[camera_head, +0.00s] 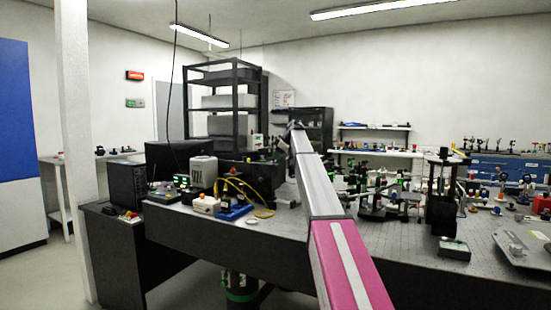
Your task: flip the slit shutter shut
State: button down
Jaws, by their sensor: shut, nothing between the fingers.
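My arm, with a pink link and a silver link, reaches away from me over the bench (200,224). Its far end narrows to a small dark part near the dark equipment left of the picture's middle. My gripper cannot be made out there; the arm hides what lies behind it. The slit shutter cannot be picked out among the small dark parts, so whether it is open or shut does not show.
A yellow cable (262,199), a blue tray (235,213) and a pale container (203,171) stand left of my arm. A black rack (223,105) rises behind. Optics mounts crowd the right side, with a black upright device (441,195). Floor is free at lower left.

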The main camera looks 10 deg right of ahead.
jog(key=shift+w+d, duration=0.4)
jog(key=shift+w, duration=0.2)
jog(key=shift+r, duration=0.1)
jog(key=shift+r, duration=0.65)
jog(key=shift+s, duration=0.1)
